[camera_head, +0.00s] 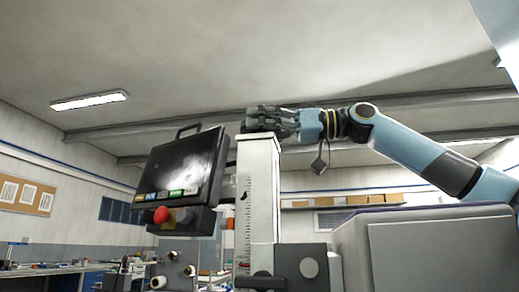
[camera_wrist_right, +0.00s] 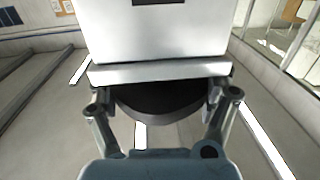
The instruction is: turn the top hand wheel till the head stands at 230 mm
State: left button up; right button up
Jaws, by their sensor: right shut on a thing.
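A tall white column (camera_head: 262,195) stands upright in the middle of the head view, with a graduated scale (camera_head: 243,220) down its left face. The scale's figures are too small to read. My right gripper (camera_head: 256,122) is at the column's top, its arm coming from the right. In the right wrist view the dark round hand wheel (camera_wrist_right: 165,102) lies between the two fingers of my right gripper (camera_wrist_right: 160,108), which is shut on it. In the head view the fingers mostly hide the wheel. A dark block (camera_head: 302,266) with a round grey disc is low on the column. My left gripper is not in view.
A tilted dark screen panel (camera_head: 183,165) with coloured keys, a red button (camera_head: 161,215) and a handle stands close left of the column. A large grey cabinet (camera_head: 440,250) fills the lower right. Benches (camera_head: 60,270) stand far left.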

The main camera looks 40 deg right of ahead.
jog(key=m+t+h, duration=0.2)
jog(key=h, duration=0.1)
jog(key=shift+f+m+h+b, duration=0.1)
jog(key=shift+m+h+b, duration=0.25)
jog(key=shift+m+h, duration=0.05)
jog(key=m+t+h, duration=0.1)
jog(key=h, duration=0.1)
jog(key=shift+m+h, duration=0.3)
jog(key=shift+a+m+h+p, duration=0.1)
jog(key=shift+m+h+p, duration=0.3)
jog(key=shift+p, duration=0.25)
jog(key=m+h+p, duration=0.2)
jog(key=h+p, duration=0.1)
jog(key=p, duration=0.2)
jog(key=shift+t+h, duration=0.3)
jog(key=shift+h, duration=0.1)
jog(key=shift+m+h+p, duration=0.5)
jog(key=shift+p, duration=0.45)
jog(key=o, duration=1.1)
jog(key=shift+c, duration=0.2)
